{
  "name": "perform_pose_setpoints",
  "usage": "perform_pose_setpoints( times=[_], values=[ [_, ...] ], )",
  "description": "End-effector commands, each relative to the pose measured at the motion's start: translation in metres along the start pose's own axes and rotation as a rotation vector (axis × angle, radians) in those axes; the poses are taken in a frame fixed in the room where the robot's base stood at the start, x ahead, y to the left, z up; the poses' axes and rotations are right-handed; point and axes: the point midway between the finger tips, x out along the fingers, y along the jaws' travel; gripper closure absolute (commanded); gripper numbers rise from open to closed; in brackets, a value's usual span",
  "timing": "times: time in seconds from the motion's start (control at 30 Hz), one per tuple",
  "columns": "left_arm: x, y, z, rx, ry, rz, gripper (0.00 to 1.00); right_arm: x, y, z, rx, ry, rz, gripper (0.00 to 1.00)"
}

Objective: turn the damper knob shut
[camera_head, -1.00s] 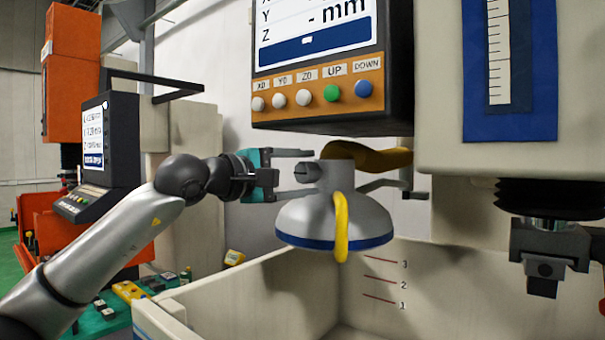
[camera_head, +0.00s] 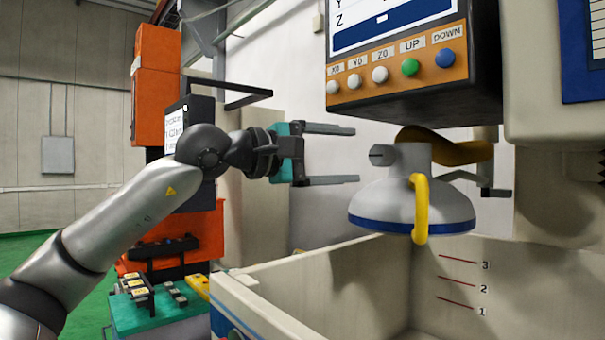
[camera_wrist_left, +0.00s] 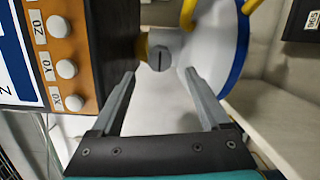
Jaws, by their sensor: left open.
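The damper knob (camera_head: 381,155) is a small grey piece on the left side of the neck of a grey extraction hood (camera_head: 410,200) with a blue rim and a yellow handle. A dark slot crosses its face; it looks roughly level in the head view. In the left wrist view the knob (camera_wrist_left: 160,58) is ahead, between the finger lines, its slot upright in that picture. My left gripper (camera_head: 356,155) is open and empty, with its fingertips a short gap left of the knob. My right gripper is not in view.
A control panel (camera_head: 398,72) with several buttons hangs just above the hood. A pale tank (camera_head: 330,290) with level marks lies below. A yellow duct (camera_head: 445,148) and a grey bracket (camera_head: 495,192) are behind the hood.

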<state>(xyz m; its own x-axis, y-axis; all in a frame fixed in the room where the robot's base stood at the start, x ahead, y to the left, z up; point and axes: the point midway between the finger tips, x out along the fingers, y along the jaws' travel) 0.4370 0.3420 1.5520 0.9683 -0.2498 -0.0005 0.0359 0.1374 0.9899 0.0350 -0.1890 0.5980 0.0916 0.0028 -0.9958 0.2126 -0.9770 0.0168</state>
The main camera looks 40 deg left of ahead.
Motion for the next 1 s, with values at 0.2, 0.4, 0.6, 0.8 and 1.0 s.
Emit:
perform_pose_setpoints(
  times=[0.2,0.4,0.6,0.8,1.0],
  values=[
    [-0.027,-0.004,-0.001,0.003,0.002,0.002,0.2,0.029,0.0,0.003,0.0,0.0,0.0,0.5],
    [-0.051,-0.003,-0.001,0.002,0.001,0.003,0.2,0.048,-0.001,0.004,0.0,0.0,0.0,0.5],
    [-0.069,-0.001,-0.001,0.001,0.001,0.002,0.2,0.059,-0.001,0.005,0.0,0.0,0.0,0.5],
    [-0.075,0.0,0.0,0.001,0.0,0.001,0.2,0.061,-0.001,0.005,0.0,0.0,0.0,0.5],
    [-0.075,0.001,0.0,0.001,0.0,0.0,0.2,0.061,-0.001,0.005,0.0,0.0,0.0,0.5]
  ],
)
